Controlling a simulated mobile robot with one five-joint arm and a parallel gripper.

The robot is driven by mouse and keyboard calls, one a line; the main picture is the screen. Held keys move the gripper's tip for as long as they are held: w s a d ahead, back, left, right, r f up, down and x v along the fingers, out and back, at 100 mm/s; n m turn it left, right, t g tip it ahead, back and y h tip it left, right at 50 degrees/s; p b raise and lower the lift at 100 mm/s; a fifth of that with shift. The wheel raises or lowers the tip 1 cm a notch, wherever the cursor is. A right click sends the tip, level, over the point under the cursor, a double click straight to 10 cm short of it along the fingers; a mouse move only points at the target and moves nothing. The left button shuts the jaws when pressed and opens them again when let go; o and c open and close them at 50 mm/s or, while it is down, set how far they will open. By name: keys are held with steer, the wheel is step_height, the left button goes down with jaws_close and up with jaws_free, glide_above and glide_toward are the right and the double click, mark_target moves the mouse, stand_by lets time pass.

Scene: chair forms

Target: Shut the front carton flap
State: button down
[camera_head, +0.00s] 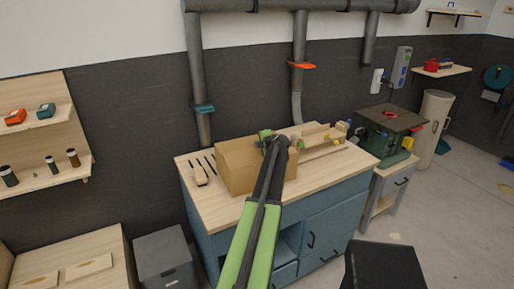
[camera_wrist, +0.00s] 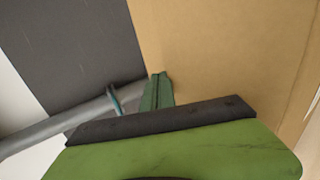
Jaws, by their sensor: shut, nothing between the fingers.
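A brown cardboard carton (camera_head: 233,172) stands on the wooden top of a blue workbench (camera_head: 205,215). My arm crosses in front of its right part and hides some of it. I cannot clearly tell the front flap from the rest of the carton in the head view. My gripper (camera_head: 266,134) is at the carton's upper edge, right of its middle. In the wrist view, my gripper (camera_wrist: 159,88) is shut and empty, its tips at or very near a broad cardboard surface (camera_wrist: 215,50). I cannot tell whether they touch.
Grey pipes (camera_head: 197,80) run down the wall behind. A green machine (camera_head: 388,125) stands on a cabinet at right.

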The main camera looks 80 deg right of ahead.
steer(key=shift+r+p, duration=0.85)
